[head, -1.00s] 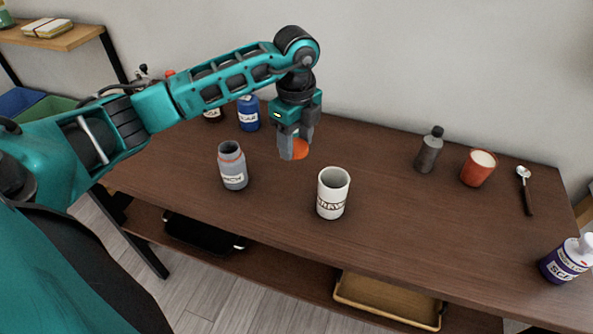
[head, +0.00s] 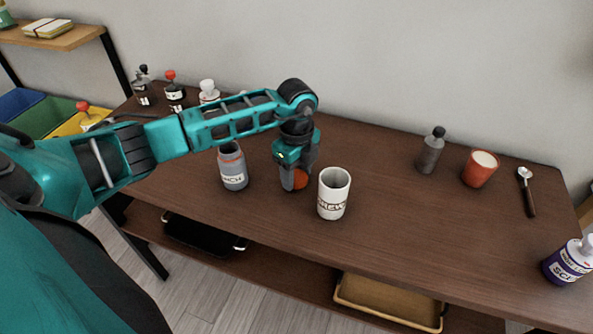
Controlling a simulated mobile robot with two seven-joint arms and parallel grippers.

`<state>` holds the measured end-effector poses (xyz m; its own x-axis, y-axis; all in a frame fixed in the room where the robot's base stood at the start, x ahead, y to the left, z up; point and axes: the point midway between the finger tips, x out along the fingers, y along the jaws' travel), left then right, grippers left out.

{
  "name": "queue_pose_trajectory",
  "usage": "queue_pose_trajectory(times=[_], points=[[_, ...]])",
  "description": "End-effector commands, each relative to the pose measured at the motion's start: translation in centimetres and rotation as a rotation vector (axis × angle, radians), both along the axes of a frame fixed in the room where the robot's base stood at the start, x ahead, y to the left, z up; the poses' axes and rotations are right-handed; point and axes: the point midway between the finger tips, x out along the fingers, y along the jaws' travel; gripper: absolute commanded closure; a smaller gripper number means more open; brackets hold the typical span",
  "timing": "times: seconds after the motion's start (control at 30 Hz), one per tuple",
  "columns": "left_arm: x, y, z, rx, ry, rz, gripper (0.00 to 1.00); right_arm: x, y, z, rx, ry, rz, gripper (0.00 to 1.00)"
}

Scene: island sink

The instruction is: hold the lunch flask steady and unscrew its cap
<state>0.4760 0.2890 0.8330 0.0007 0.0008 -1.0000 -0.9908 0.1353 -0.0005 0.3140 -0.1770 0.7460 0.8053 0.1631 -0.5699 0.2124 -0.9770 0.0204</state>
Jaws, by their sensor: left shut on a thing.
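The lunch flask (head: 234,172) is a grey-blue bottle with a partly readable label. It stands upright on the brown table (head: 400,220) with no cap on it; the arm's edge is close to its mouth in the picture. My left gripper (head: 294,182) points down just right of the flask, between it and a white mug. It is shut on the orange-red cap (head: 301,179), low over the table. I cannot tell whether the cap touches the tabletop. My right gripper is not in view, and no gripper holds the flask.
The white mug (head: 333,194) stands close to the right of my left gripper. A dark grey bottle (head: 430,151), a red cup (head: 479,168), a spoon (head: 527,190) and a purple bottle (head: 568,262) are farther right. Several bottles stand at the back left. The table's middle right is clear.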

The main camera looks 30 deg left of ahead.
Motion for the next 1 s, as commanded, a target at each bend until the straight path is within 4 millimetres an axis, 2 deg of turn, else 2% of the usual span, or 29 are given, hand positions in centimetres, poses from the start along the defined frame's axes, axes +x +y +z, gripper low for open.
queue_pose_trajectory(times=[0.07,0.1,0.33,0.67,0.77,1.0], points=[[0.0,0.0,-0.4,0.000,0.001,0.000,0.84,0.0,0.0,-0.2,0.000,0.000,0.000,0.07],[0.0,0.0,-0.2,0.000,0.000,0.000,0.44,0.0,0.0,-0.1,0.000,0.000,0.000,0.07],[0.0,0.0,-0.2,0.000,0.000,0.000,0.22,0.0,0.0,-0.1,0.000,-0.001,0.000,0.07],[0.0,0.0,0.5,0.000,-0.001,0.000,0.22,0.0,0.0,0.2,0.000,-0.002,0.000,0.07],[0.1,0.0,1.9,-0.001,-0.004,0.000,0.22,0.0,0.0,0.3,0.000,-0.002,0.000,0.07],[0.1,0.0,7.1,0.000,-0.004,0.000,0.22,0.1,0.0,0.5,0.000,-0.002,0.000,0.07]])
